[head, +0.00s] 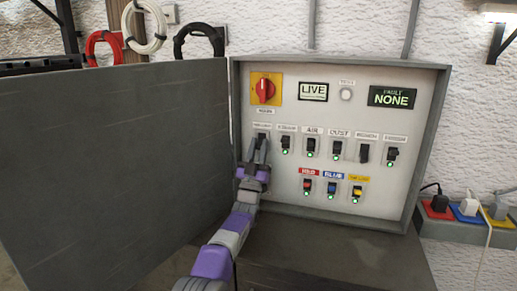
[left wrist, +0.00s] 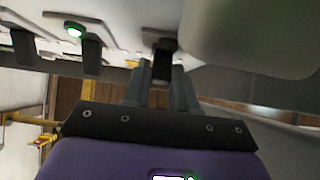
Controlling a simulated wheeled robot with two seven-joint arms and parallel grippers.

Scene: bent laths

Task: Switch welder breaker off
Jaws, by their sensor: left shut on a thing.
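A grey panel box (head: 345,215) holds an upper row of black breakers with small labels and green lights. My left gripper (head: 257,148) is at the leftmost breaker of that row, its fingers pointing up at the panel. In the left wrist view the fingers (left wrist: 161,78) are closed about a dark switch lever (left wrist: 163,47). The label above this breaker (head: 262,125) is too small to read surely, and its light is hidden by my gripper. The neighbouring breaker (head: 286,142) has a green light. My right gripper is not in view.
A red rotary switch (head: 265,89) sits above, beside a LIVE display (head: 313,92) and a FAULT NONE display (head: 392,97). Three lower breakers carry red, blue and yellow labels. The large open door (head: 110,160) stands close left of my arm. Coloured sockets (head: 468,212) are at right.

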